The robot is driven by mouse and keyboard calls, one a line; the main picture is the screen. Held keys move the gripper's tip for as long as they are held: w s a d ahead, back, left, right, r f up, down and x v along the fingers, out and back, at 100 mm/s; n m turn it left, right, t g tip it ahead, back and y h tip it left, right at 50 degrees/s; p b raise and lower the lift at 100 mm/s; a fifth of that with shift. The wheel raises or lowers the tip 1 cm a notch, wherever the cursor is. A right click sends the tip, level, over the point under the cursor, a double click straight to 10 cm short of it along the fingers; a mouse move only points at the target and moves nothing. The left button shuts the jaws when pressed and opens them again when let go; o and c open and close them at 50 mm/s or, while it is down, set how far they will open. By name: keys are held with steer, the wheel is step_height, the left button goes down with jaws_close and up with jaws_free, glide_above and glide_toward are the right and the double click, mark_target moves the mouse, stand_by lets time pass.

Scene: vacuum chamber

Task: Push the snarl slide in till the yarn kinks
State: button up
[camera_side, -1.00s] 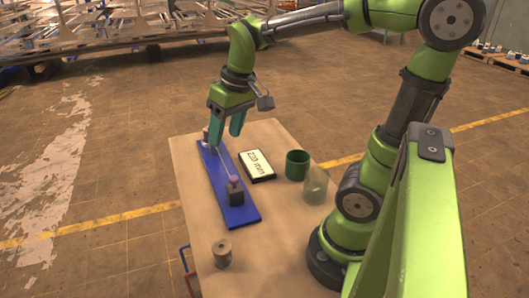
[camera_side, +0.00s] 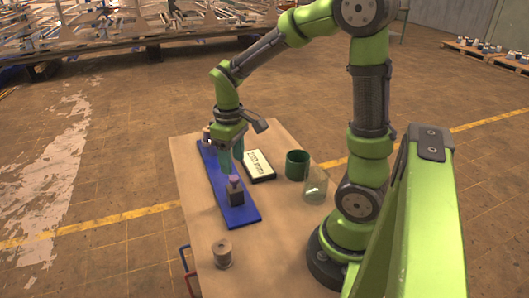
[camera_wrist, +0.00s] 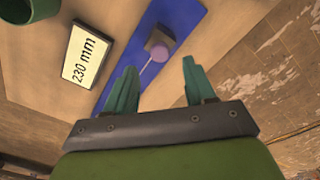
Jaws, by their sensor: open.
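A long blue board (camera_side: 212,175) lies on the table. A dark block with a purple knob (camera_side: 234,188) stands near its front end; both also show in the wrist view (camera_wrist: 160,45). A pale strand of yarn (camera_wrist: 149,72) runs from the knob back toward my gripper and looks straight where visible. A small pale piece at the board's far end (camera_side: 207,131) is partly hidden by my gripper. My gripper (camera_side: 232,166) is low over the board, behind the knobbed block. In the wrist view its fingers (camera_wrist: 160,85) are apart, with nothing clearly between them.
A display panel (camera_side: 257,166) right of the board reads 230 mm in the wrist view. A green cup (camera_side: 297,164) and a clear glass (camera_side: 316,186) stand further right. A spool (camera_side: 222,253) stands at the front. The table (camera_side: 270,225) is bare between board and glass.

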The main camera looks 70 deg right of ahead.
mark_target(234, 178)
step_height(234, 178, down, 5)
steer(key=shift+f, duration=0.15)
jaws_close()
stand_by(0.4)
